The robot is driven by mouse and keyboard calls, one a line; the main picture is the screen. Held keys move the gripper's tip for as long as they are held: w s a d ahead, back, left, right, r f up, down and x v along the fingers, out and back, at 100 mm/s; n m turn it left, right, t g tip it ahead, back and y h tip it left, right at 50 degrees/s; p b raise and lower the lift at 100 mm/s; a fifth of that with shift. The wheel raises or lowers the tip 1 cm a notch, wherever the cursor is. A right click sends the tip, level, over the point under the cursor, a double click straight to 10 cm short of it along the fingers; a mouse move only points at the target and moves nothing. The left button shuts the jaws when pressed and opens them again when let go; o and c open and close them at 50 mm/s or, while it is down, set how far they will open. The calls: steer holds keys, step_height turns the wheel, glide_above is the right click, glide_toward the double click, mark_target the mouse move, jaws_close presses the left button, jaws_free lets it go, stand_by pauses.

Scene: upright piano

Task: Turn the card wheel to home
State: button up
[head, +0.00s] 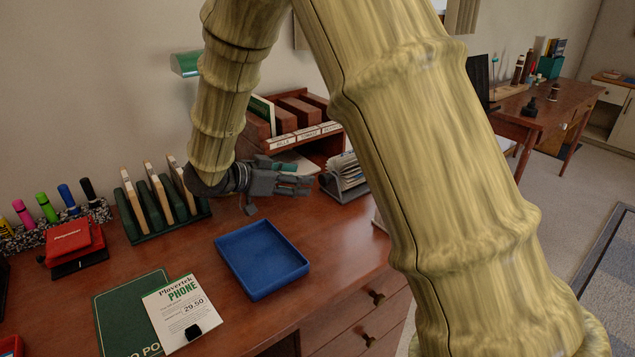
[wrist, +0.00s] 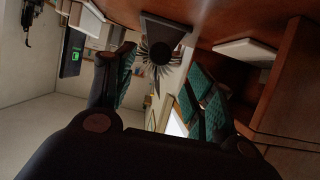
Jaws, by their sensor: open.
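The card wheel (head: 347,172) is a rotary file of pale cards on a dark stand, at the right part of the wooden desk. In the wrist view the card wheel (wrist: 160,52) shows as a dark fan of cards beyond and between my fingers. My gripper (head: 306,180) is just left of the wheel, level with it, its fingers pointing right toward it. In the wrist view my gripper (wrist: 160,92) has its green-padded fingers spread with nothing between them. The fingertips look close to the wheel; I cannot tell whether they touch. The card lettering is too small to read.
A wooden letter rack (head: 300,120) stands behind the gripper. A green sorter (head: 150,232) is to the left, a blue tray (head: 262,262) in front. A green book (head: 120,310) and a phone card (head: 185,310) lie front left. My arm hides part of the desk's right side.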

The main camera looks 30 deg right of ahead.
mark_target(322, 180)
steer(key=b+x, duration=0.1)
steer(key=x, duration=0.7)
steer(key=shift+d+f, duration=0.1)
steer(key=c, duration=1)
